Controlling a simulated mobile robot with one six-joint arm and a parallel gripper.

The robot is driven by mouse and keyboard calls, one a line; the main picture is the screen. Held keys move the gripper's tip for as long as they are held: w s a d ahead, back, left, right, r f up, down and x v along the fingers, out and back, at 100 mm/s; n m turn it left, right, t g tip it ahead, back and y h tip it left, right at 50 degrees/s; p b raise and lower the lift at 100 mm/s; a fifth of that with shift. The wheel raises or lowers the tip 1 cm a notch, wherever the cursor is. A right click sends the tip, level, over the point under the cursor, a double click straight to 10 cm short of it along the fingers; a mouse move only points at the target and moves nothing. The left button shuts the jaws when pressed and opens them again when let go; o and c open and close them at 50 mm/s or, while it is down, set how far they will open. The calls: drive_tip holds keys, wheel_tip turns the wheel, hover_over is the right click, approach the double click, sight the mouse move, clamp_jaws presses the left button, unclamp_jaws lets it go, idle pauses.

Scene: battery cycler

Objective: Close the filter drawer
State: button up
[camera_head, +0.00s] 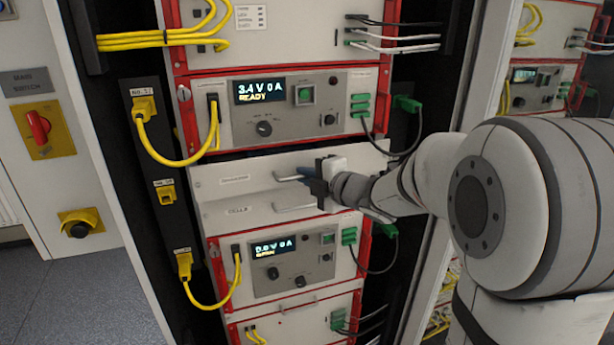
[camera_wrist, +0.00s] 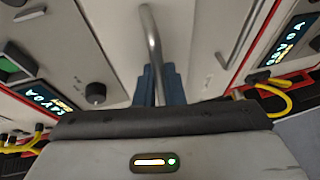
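A light grey drawer front (camera_head: 222,172) with a small label too small to read sits in the middle of the rack, between two red-framed cycler units. It has a horizontal metal bar handle, which shows in the wrist view (camera_wrist: 152,38) as an upright bar. My gripper (camera_head: 300,174) is at this handle, coming in from the right. In the wrist view its blue fingers (camera_wrist: 158,84) stand close on both sides of the bar, with the bar between them. My gripper body hides part of the drawer front. How far the drawer stands out is hard to tell.
Below is another grey front (camera_head: 238,213), labelled like "CELL B", with its own handle (camera_head: 293,207) close under my gripper. The upper cycler (camera_head: 290,108) reads "READY". Yellow cables (camera_head: 180,160) hang at left, green plugs with dark cables (camera_head: 405,104) at right.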

clamp_jaws()
drive_tip(key=w, duration=0.2)
drive_tip(key=w+a, duration=0.1)
drive_tip(key=w, duration=0.1)
drive_tip(key=shift+b, duration=0.3)
drive_tip(key=shift+r, duration=0.1)
drive_tip(key=shift+o, duration=1.1)
unclamp_jaws()
drive_tip(key=shift+w, duration=0.1)
